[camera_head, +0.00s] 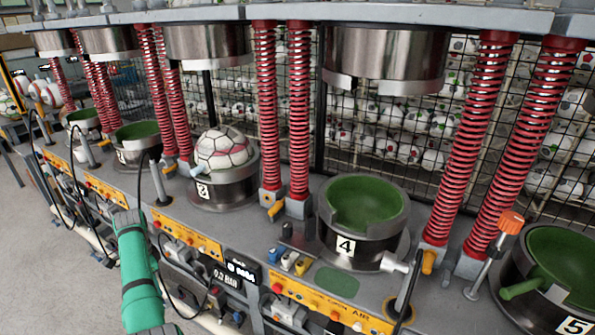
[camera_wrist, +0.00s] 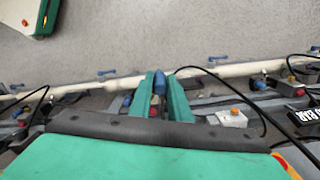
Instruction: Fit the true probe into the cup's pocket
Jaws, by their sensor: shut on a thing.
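In the wrist view, my gripper (camera_wrist: 160,88) has its two green fingers close together. They are shut on a small blue piece (camera_wrist: 160,82) that shows between their tips; whether it is the true probe I cannot tell. In the head view, a green part of my arm stands at lower left in front of the bench, and the fingertips and held piece cannot be made out. The green-lined cup at station 4 (camera_head: 368,203) is empty and has a notch in its rim. Another green-lined cup, at station 5 (camera_head: 558,268), is at the right edge. No pocket is clearly visible.
Red springs (camera_head: 299,105) and steel upper moulds (camera_head: 388,60) stand over the bench. Small blue, white and yellow blocks (camera_head: 289,261) are left of station 4, near a green oval pad (camera_head: 337,281). Black cables (camera_wrist: 240,95) hang in front.

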